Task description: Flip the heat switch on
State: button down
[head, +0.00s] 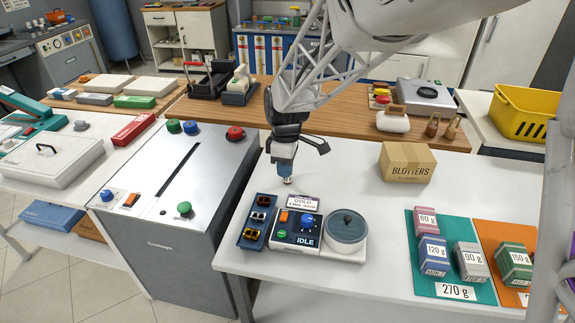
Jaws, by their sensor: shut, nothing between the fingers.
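My gripper (287,181) is shut and empty, pointing down above the back of a small white device (330,255) on the white table. The device has a dark blue panel (297,230) with an orange switch (284,216), a blue knob (307,220), a small green part (281,234) and the word IDLE. A sign above the panel (300,203) reads COLD or similar; its smaller text is too small to read. The orange switch may be the heat switch; its position is too small to tell. The gripper looks apart from it.
A BLOTTERS box (406,163) and weight blocks (434,253) stand farther right. A grey machine (170,200) with buttons stands left.

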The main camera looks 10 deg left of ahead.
aim_at(283, 219)
jog(key=shift+s, duration=0.1)
jog(key=shift+s, duration=0.5)
jog(key=shift+s, duration=0.1)
jog(key=shift+f, duration=0.1)
dwell(0.4)
jog(key=f, duration=0.4)
jog(key=s+f, duration=0.1)
jog(key=f, duration=0.8)
jog(key=shift+s+f, duration=0.35)
jog(key=shift+f, duration=0.05)
